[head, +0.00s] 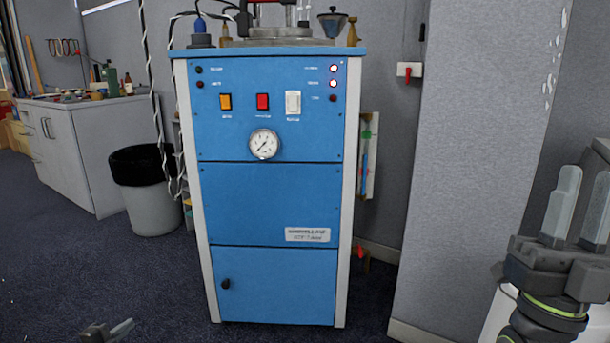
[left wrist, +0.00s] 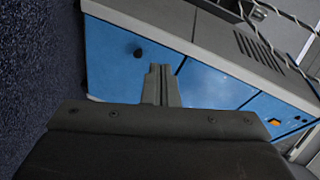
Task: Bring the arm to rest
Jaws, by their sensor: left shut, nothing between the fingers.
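My left gripper (head: 122,327) shows only in part at the bottom edge of the head view, left of centre, in front of the blue cabinet (head: 265,205). In the left wrist view its fingers (left wrist: 160,82) are together with nothing between them, and they point toward the cabinet front (left wrist: 215,80). I cannot tell the exact gap to the cabinet. My right gripper (head: 587,180) is at the right edge of the head view. Its two pale fingers point up and stand apart, with nothing seen between them.
The blue cabinet has switches, a gauge (head: 263,144) and a dark knob (head: 225,283). A grey bin (head: 149,195) stands to its left, near a white counter (head: 85,150). A grey pillar (head: 470,170) stands at the right. Dark carpet (head: 60,260) is clear at the left.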

